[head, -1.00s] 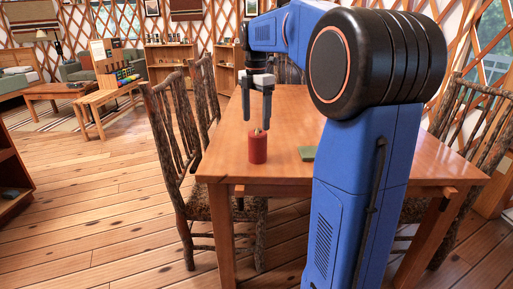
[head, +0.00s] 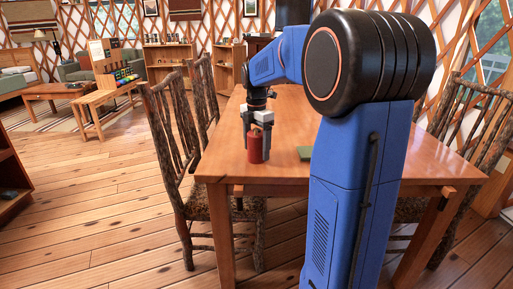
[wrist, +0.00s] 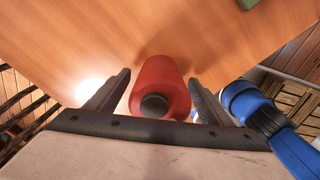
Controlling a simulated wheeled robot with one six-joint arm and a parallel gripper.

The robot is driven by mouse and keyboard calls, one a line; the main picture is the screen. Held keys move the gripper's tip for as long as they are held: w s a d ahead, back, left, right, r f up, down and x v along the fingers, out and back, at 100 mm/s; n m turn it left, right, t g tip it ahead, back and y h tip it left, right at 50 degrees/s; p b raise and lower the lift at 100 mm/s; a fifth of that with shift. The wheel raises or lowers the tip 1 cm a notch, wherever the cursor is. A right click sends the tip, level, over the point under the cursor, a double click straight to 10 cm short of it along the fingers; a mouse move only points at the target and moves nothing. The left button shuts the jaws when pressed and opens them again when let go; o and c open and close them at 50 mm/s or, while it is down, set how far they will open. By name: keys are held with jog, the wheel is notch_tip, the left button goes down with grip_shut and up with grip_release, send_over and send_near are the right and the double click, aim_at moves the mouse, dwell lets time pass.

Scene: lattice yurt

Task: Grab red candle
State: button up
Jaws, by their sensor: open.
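The red candle (head: 256,148) stands upright on the wooden table (head: 300,110), near its front left corner. My gripper (head: 257,152) is lowered over the candle, with a finger showing on either side of it. In the wrist view the red candle (wrist: 160,88) lies between the two fingers of my gripper (wrist: 160,92). Gaps show between the candle and the fingers, so the jaws are open around it. The candle's top is partly covered by the gripper in the head view.
A green flat item (head: 305,153) lies on the table to the right of the candle, partly hidden by my arm. Rustic wooden chairs stand at the table's left (head: 172,135) and right (head: 468,130). The table's front edge is close to the candle.

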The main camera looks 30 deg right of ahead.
jog(key=shift+f, duration=0.1)
jog(key=c, duration=1.3)
